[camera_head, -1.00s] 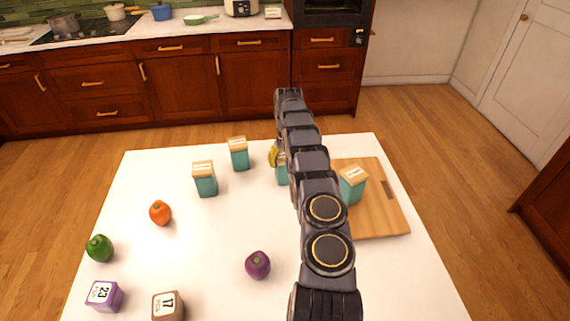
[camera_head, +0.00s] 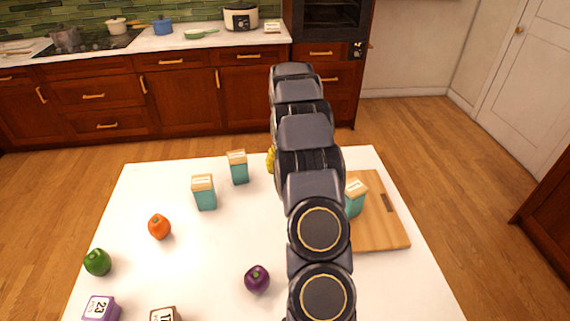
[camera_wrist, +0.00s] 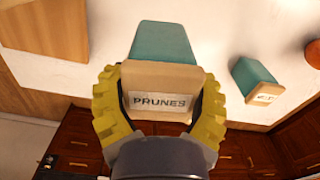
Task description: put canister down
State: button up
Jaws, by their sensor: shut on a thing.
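A teal canister (camera_wrist: 163,42) with a pale wooden lid labelled PRUNES is between the yellow fingers of my gripper (camera_wrist: 160,84) in the wrist view. My gripper is shut on it, with one finger on each side by the lid. In the head view my arm hides this canister, and only a bit of yellow finger (camera_head: 270,160) shows left of the arm. I cannot tell whether its base touches the table.
Two similar canisters (camera_head: 238,168) (camera_head: 204,193) stand left of my arm; another (camera_head: 355,198) is at the cutting board (camera_head: 385,232).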

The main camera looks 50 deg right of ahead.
jog(key=s+a+r, duration=0.3)
jog(key=s+a, duration=0.1)
jog(key=a, duration=0.1)
jog(key=s+d+r+m, duration=0.1)
jog(key=s+d+m, duration=0.2)
jog(key=s+m, duration=0.75)
jog(key=s+d+r+m, duration=0.2)
jog(key=s+d+m, duration=0.1)
jog(key=s+m, duration=0.7)
jog(key=shift+n, duration=0.35)
jog(key=shift+w+d+f, duration=0.25)
jog(key=shift+d+f, duration=1.95)
jog(key=shift+d, duration=0.1)
jog(key=shift+w+d+f, duration=0.3)
jog(key=shift+d+f, duration=1.9)
jog(key=shift+d, duration=0.15)
jog(key=shift+w+d+f, duration=0.25)
jog(key=shift+d+f, duration=1.95)
jog(key=shift+d, duration=0.1)
jog(key=shift+f, duration=0.15)
jog(key=o, duration=1.2)
